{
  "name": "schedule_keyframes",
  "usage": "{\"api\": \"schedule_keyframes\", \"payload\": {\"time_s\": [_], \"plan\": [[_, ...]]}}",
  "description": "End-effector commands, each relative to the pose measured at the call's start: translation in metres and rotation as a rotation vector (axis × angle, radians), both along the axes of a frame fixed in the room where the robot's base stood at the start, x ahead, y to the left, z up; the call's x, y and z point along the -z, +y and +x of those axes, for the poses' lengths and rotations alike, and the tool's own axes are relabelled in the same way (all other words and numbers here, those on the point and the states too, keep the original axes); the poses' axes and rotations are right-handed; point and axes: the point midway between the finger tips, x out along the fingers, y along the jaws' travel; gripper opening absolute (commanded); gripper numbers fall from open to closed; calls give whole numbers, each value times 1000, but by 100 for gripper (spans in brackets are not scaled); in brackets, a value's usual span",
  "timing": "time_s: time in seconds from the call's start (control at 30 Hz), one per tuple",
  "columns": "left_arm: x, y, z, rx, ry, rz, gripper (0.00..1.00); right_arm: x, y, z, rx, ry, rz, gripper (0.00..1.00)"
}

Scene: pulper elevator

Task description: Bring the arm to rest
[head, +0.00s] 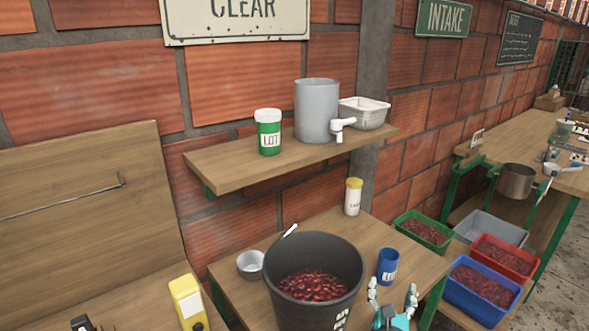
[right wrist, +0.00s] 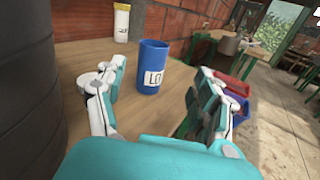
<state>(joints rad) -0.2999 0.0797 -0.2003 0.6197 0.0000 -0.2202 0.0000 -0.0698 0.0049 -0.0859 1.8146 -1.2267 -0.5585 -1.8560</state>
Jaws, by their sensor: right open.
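My right gripper (head: 392,298) is at the bottom right of the head view, in front of a blue cup with a label (head: 388,266). In the right wrist view the gripper (right wrist: 158,95) has its fingers spread wide. The blue cup (right wrist: 152,67) stands upright on the wooden table beyond the fingertips, and nothing is held between them. A dark bucket of red cherries (head: 340,262) stands just left of the gripper. My left gripper does not show.
The table also holds a small metal bowl (head: 250,264) and a yellow-lidded white jar (head: 353,196). A shelf (head: 225,168) above carries a green LOT jar (head: 268,132) and a grey tap container (head: 317,110). Crates (head: 480,300) of cherries lie right, below the tables.

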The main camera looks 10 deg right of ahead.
Motion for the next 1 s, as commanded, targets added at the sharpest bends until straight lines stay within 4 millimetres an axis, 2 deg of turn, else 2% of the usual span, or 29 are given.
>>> {"api": "schedule_keyframes", "payload": {"time_s": [0.07,0.23,0.4,0.5,0.7,1.0], "plan": [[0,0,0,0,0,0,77,9,-9,-17,49,-25,179,70],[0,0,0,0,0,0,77,47,-23,-79,269,-122,840,70],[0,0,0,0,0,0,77,85,-6,-150,600,-200,1476,70],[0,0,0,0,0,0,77,98,11,-183,785,-222,1715,70],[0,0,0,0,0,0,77,108,41,-235,1100,-238,1988,70],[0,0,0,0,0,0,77,105,82,-299,1530,-241,2175,70]]}}
